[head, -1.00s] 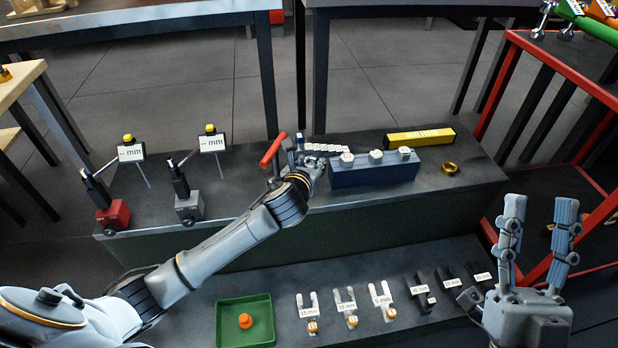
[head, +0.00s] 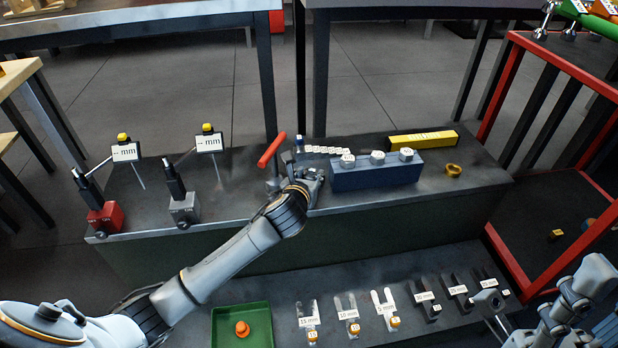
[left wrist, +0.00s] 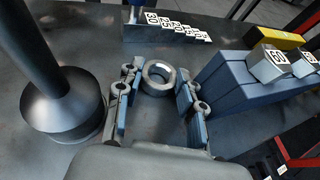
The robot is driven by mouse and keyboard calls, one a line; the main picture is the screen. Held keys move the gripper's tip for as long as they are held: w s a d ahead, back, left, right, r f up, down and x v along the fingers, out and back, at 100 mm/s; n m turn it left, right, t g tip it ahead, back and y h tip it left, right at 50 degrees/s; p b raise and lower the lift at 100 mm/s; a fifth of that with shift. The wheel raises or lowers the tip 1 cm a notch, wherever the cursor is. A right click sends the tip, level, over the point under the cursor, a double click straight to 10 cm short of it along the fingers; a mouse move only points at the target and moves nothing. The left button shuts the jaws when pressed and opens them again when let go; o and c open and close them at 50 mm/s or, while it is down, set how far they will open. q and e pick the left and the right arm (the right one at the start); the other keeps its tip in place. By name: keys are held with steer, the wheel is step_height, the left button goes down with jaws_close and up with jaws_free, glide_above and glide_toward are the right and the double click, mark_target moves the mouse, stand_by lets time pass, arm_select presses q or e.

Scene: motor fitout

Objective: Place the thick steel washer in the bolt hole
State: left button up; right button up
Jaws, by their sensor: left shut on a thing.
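The thick steel washer (left wrist: 158,77) is a grey metal ring in the left wrist view, between the two fingers of my left gripper (left wrist: 157,92). The gripper is shut on it, close over the dark bench top. In the head view my left gripper (head: 309,182) is beside the blue block's left end, and the washer is hard to make out there. My right gripper (head: 540,312) is at the lower right, partly cut off, and its finger gap is unclear. I cannot pick out the bolt hole in either view.
A blue block (head: 375,177) with white-topped pieces stands right of my left gripper. A red-handled device (head: 271,150) stands behind it; a dark round-based post (left wrist: 62,112) is close left. Two mm gauges stand left. A green tray (head: 242,309) and labelled slotted pieces lie in front.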

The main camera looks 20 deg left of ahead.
arm_select(q)
steer(key=o, duration=0.9)
steer(key=shift+f, duration=0.15)
steer(key=shift+o, duration=0.2)
